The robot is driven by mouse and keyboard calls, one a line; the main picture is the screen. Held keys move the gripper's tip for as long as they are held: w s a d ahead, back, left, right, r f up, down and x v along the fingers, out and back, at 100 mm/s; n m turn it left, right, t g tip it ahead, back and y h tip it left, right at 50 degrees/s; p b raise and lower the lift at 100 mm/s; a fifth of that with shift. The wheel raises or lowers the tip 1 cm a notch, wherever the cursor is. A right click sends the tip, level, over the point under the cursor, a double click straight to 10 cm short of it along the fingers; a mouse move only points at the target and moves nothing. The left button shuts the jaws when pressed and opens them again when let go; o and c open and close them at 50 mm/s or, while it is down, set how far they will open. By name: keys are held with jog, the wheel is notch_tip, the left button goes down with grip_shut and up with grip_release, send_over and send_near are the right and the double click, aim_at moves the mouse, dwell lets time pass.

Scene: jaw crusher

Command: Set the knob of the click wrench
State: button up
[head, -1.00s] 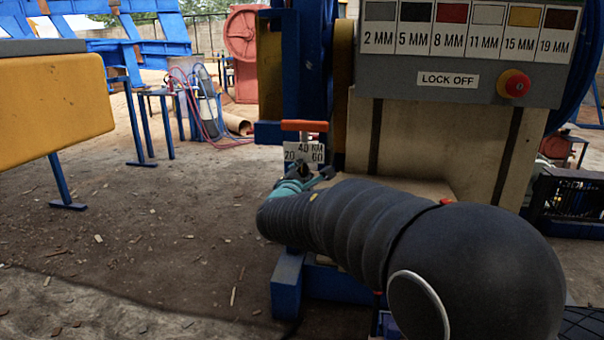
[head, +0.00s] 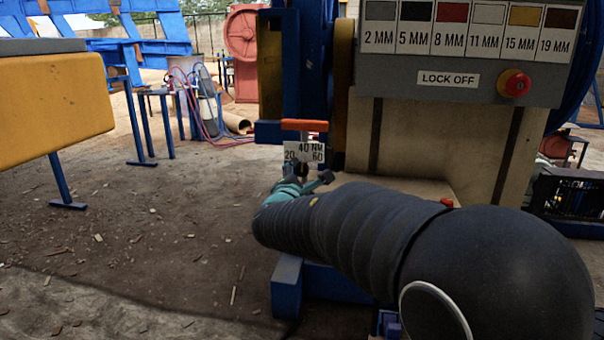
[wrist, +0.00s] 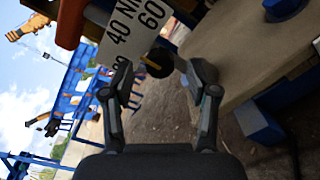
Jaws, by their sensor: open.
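The click wrench has an orange bar handle (head: 304,125) at its top. Below it is a white scale plate (head: 304,151) marked 20, 40 NM and 60. A small dark round knob (wrist: 158,63) with a yellowish part shows under the plate in the wrist view. The plate (wrist: 128,32) is tilted in that view. My gripper (wrist: 160,78) is open, with one finger on each side of the knob. In the head view my gripper (head: 306,180) is just below the plate, and its fingers partly cover the knob. Contact with the knob cannot be told.
A grey panel (head: 450,92) with coloured size swatches and a red lock-off button (head: 514,83) hangs to the right. A pale beige block (head: 435,145) and blue frame parts (head: 286,285) stand close to my arm. Open dirt ground lies to the left.

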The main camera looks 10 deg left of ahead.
jog(key=s, duration=0.9)
jog(key=shift+s, duration=0.4)
